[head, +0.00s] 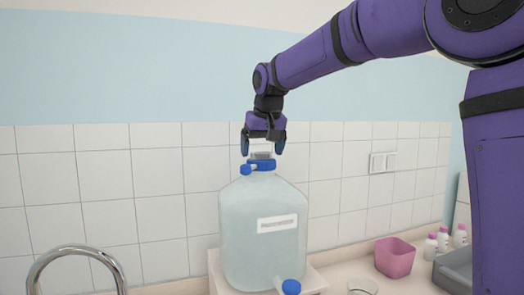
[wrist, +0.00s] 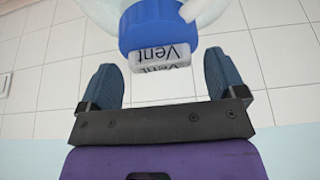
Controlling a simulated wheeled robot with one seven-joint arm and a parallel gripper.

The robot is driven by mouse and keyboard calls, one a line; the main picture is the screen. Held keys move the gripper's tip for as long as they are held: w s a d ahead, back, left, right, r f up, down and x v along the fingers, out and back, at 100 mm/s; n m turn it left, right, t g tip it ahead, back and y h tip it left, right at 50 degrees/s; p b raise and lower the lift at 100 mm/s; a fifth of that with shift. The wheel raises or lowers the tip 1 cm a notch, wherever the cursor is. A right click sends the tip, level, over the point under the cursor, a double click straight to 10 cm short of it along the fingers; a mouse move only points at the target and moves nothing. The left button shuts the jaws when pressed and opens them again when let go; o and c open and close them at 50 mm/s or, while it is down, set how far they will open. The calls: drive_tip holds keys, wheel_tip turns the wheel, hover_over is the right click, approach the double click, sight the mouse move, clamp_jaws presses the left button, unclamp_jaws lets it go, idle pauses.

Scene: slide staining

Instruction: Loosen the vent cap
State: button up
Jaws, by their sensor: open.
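A large translucent carboy (head: 262,245) with a white label stands upright on a pale stand. Its blue cap (head: 262,165) is at the top of the neck. In the wrist view the blue cap (wrist: 158,24) has a whitish block marked "Vent" (wrist: 165,56) on its near side. My gripper (head: 263,149) is directly above the carboy's neck, pointing down. Its fingers are spread and empty. In the wrist view the fingers of my gripper (wrist: 161,78) lie left and right of the Vent block, with a gap on each side. Neither finger visibly touches it.
A blue-capped spout (head: 290,287) juts from the carboy's lower front. A curved metal faucet (head: 75,252) is at lower left. A pink container (head: 394,257), several small white bottles (head: 442,240) and a grey tray (head: 455,270) are at right. A tiled wall (head: 105,190) is behind.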

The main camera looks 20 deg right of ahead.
drive_tip(key=shift+w+f, duration=0.15)
drive_tip(key=shift+f, duration=0.2)
drive_tip(key=shift+c, duration=0.2)
drive_tip(key=c, duration=0.9)
drive_tip(key=shift+c, duration=0.2)
